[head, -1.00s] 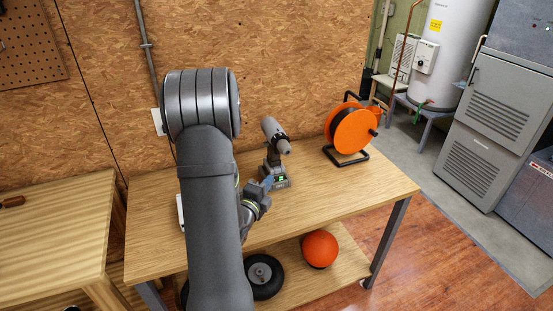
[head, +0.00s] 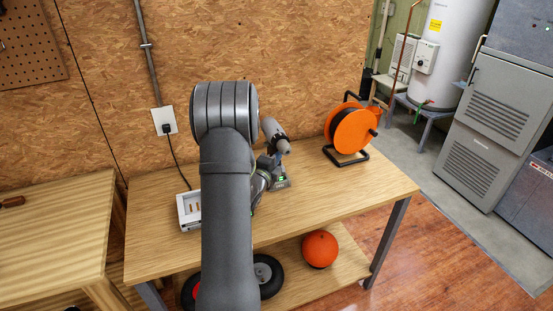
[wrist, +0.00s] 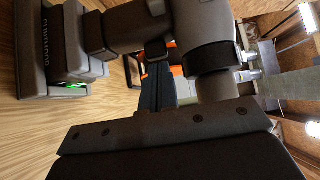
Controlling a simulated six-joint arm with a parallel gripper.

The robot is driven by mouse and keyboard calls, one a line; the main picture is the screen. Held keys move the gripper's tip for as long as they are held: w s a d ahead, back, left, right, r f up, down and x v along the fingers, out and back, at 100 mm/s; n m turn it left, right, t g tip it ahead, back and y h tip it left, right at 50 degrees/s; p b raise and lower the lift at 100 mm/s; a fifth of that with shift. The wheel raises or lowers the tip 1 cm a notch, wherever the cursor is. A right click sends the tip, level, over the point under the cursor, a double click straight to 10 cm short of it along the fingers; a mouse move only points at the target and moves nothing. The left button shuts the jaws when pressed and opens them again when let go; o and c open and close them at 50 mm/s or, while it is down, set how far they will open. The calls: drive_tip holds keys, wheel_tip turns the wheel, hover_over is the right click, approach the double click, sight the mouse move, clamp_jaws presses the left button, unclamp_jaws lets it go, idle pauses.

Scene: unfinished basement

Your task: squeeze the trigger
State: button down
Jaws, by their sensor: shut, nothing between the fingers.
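A grey power drill (head: 275,135) stands upright on its battery base on the wooden workbench (head: 345,200). A green light shows on the base. My gripper (head: 274,160) is shut and empty, low beside the drill's handle and partly hidden by my arm. In the wrist view the drill (wrist: 128,28) lies sideways across the top, with its battery at the left. My gripper's closed fingers (wrist: 156,65) point at the corner where the handle meets the body. The trigger itself is hidden behind the fingertips, so I cannot tell whether they touch it.
An orange cable reel (head: 351,130) stands right of the drill. A white box (head: 188,210) with a cable to the wall outlet (head: 164,121) is left of my arm. An orange ball (head: 320,249) and wheels (head: 268,275) lie on the lower shelf. The bench's right front is clear.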

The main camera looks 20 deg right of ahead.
drive_tip(key=shift+w, duration=0.1)
drive_tip(key=shift+w, duration=1.15)
idle(0.8)
drive_tip(key=shift+s, duration=0.1)
drive_tip(key=s+d+v, duration=0.2)
drive_tip(key=v, duration=1)
drive_tip(key=shift+s+a, duration=0.25)
drive_tip(key=shift+a, duration=0.1)
